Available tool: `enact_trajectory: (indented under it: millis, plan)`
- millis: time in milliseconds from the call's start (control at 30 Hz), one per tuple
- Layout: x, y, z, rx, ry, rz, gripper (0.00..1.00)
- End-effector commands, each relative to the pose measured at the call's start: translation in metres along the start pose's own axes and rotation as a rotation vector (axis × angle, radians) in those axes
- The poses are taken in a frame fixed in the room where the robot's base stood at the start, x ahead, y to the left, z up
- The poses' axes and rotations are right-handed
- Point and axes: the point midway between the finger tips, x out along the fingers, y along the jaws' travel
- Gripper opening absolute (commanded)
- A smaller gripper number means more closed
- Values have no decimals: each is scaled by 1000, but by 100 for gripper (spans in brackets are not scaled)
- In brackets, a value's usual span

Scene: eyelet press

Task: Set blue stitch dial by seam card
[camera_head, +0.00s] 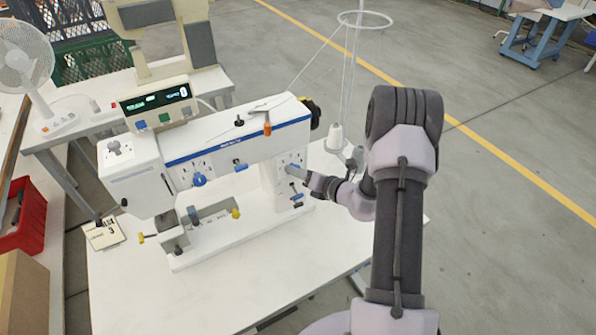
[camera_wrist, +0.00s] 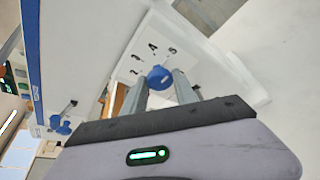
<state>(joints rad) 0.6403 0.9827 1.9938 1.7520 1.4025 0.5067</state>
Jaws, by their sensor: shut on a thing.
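A blue dial (camera_wrist: 160,77) sits on the white machine's right pillar, with small printed numbers beside it in the wrist view. My gripper (camera_wrist: 161,88) has its two fingers closed on either side of this dial. In the head view my gripper (camera_head: 303,172) reaches the pillar from the right and largely hides the dial. The dial's pointer position cannot be read. A second blue dial (camera_head: 199,180) is on the machine's left front. The seam card (camera_head: 104,233) lies flat at the table's left edge and seems to show a large 3.
The white sewing machine (camera_head: 225,137) has a blue stripe, an orange lever (camera_head: 267,129) and yellow knobs below. A display box (camera_head: 157,106) stands behind it. A thread stand (camera_head: 336,133) rises behind my arm. The front of the table (camera_head: 210,300) is clear.

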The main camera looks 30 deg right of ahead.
Motion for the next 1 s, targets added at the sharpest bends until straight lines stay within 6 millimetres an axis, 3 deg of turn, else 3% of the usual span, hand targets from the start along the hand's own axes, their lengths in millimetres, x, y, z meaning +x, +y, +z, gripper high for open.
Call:
enact_trajectory:
  millis: [667,700,800,1000]
  plan:
    - [0,0,0,59,-1,24,0]
    - [0,0,0,59,-1,24,38]
    - [0,0,0,58,-1,24,55]
    - [0,0,0,58,-1,24,55]
